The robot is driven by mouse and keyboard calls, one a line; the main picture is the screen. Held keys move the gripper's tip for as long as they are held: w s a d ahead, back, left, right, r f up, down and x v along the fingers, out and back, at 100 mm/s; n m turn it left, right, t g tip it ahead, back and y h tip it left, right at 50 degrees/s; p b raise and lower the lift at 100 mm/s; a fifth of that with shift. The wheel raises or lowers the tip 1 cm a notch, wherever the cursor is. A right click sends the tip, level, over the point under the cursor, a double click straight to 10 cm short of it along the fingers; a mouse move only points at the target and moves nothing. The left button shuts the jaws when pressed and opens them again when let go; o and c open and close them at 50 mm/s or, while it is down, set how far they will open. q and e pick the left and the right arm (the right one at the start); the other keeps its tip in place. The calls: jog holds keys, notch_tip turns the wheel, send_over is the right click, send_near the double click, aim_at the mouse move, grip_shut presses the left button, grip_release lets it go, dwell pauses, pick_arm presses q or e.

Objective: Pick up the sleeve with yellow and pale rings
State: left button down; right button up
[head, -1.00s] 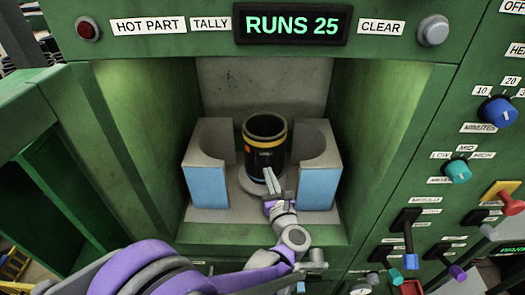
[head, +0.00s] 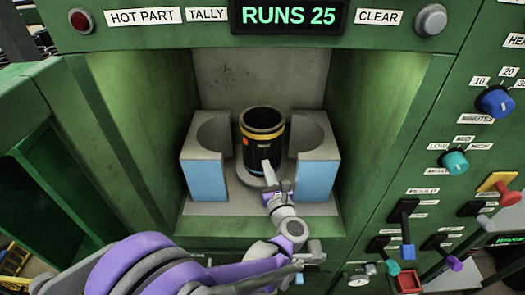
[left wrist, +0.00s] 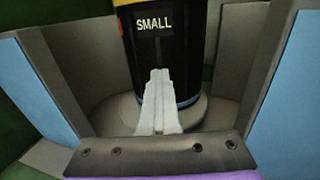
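A black sleeve (head: 262,148) stands upright on a round grey base (head: 246,179) between two mould halves, inside the green machine's opening. It has a yellow ring near its top and an orange mark; a thin blue band shows low down. In the left wrist view the sleeve (left wrist: 190,55) bears a label reading SMALL. My left gripper (head: 266,166) is in front of the sleeve's lower part. In the left wrist view its fingers (left wrist: 159,74) lie together, with nothing between them, and overlap the sleeve; I cannot tell whether they touch it. My right gripper is not in view.
A left mould half (head: 203,180) and a right mould half (head: 317,180), grey with blue fronts, flank the sleeve closely. The green walls enclose the recess. A panel with knobs and levers is at right. The RUNS 25 display (head: 290,15) is above.

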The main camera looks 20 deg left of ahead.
aim_at(265, 136)
pick_arm(q)
notch_tip(265, 136, up, 10)
jog(key=shift+p, duration=0.95)
jog(key=c, duration=1.6)
grip_release()
jog(key=shift+c, duration=1.6)
grip_release()
